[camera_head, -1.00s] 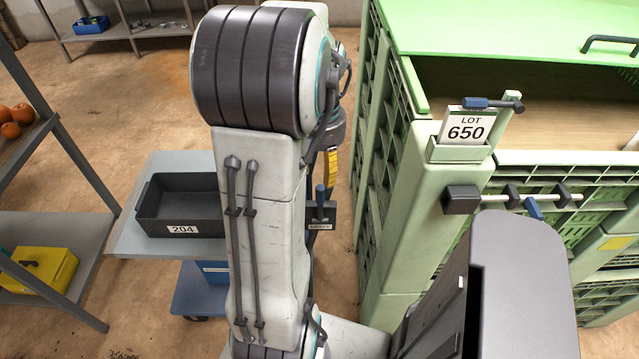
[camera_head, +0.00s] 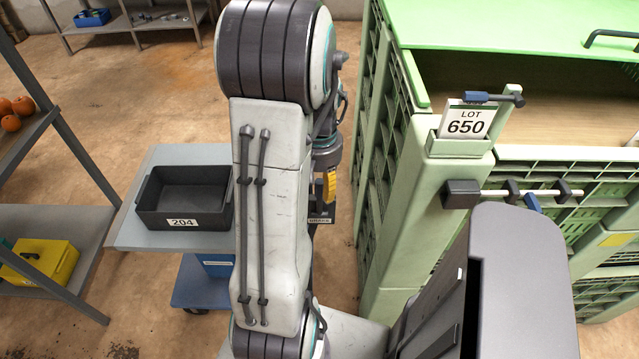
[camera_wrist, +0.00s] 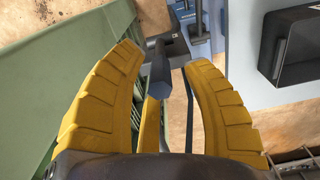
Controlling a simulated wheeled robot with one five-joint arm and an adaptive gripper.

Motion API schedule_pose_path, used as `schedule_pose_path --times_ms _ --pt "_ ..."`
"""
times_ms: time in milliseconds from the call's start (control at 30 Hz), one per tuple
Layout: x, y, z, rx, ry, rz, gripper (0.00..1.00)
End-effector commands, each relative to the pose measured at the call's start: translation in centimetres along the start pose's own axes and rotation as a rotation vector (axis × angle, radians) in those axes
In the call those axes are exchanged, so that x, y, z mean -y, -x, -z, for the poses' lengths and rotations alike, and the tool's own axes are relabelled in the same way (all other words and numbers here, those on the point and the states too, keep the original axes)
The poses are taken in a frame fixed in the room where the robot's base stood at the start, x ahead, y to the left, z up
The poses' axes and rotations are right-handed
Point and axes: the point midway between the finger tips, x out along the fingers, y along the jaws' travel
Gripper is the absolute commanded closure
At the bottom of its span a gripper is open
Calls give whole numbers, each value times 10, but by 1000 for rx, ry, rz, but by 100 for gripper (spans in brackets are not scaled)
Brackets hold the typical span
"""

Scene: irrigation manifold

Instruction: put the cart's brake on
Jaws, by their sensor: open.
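The cart (camera_head: 157,232) stands left of the green crate, partly hidden behind my arm. Its brake plate, labelled BRAKE (camera_head: 320,220), shows at its right side in the head view. The brake lever is hidden there by my gripper (camera_head: 329,186). In the wrist view a dark blue-grey handle (camera_wrist: 160,72), apparently the brake lever, lies between the yellow fingertips of my gripper (camera_wrist: 166,62). The fingers are open, with a gap on each side of the handle. I cannot tell which way the lever is set.
A black bin (camera_head: 183,200) marked 204 sits on the cart top. The green crate (camera_head: 395,190) with a LOT 650 card (camera_head: 466,121) stands close on the right. A shelf with a yellow box (camera_head: 40,262) is at the left. Bare floor lies behind the cart.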

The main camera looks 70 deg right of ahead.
Motion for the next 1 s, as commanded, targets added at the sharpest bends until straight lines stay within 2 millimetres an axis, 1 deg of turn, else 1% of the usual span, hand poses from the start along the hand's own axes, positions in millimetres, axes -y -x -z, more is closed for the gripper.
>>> schedule_pose_path --times_ms 267,300,833,1000 --pt "0 -1 0 0 0 0 56" --pt "0 -1 0 0 0 0 53" --pt "0 -1 0 0 0 0 100" --pt "0 -1 0 0 0 0 100"
